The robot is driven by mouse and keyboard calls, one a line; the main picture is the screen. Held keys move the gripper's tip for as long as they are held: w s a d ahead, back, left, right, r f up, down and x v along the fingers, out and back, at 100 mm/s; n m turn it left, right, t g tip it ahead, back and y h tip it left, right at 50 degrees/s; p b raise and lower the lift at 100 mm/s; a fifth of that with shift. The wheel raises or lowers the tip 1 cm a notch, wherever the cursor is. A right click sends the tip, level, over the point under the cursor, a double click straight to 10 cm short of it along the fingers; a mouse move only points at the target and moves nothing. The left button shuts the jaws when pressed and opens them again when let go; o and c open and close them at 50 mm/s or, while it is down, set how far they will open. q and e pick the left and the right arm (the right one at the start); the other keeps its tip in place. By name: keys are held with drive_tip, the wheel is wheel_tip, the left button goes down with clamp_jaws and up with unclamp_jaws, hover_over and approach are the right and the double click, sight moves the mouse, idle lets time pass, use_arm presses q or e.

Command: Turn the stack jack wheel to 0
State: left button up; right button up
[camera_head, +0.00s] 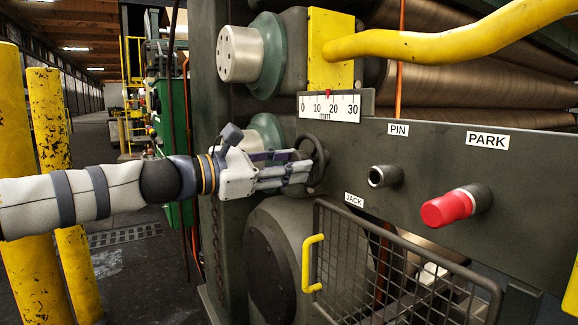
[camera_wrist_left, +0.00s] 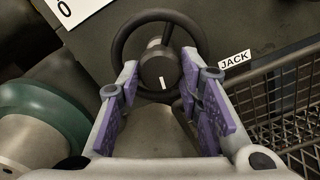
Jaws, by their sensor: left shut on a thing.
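The jack wheel (camera_head: 320,155) is a dark handwheel on the grey panel, beside the JACK label (camera_head: 354,200). In the left wrist view the wheel (camera_wrist_left: 158,15) has a dark hub with a white mark pointing toward the bottom of the picture. My left gripper (camera_head: 300,168) is shut on the wheel, its purple-padded fingers reaching either side of the hub in the wrist view (camera_wrist_left: 160,75). The fingers hide part of the rim. The millimetre scale (camera_head: 329,106) above has a red pointer (camera_head: 327,93) between 10 and 20. My right gripper is not in view.
A PIN socket (camera_head: 385,176) and a red PARK knob (camera_head: 447,208) stick out to the right. A mesh guard (camera_head: 372,265) with a yellow handle (camera_head: 311,262) stands below. A yellow bar (camera_head: 440,42) crosses above; yellow posts (camera_head: 62,170) stand at the left.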

use_arm(q)
drive_tip(key=shift+m, duration=0.5)
drive_tip(key=o, duration=1.2)
drive_tip(key=shift+c, duration=0.2)
drive_tip(key=v, duration=1.2)
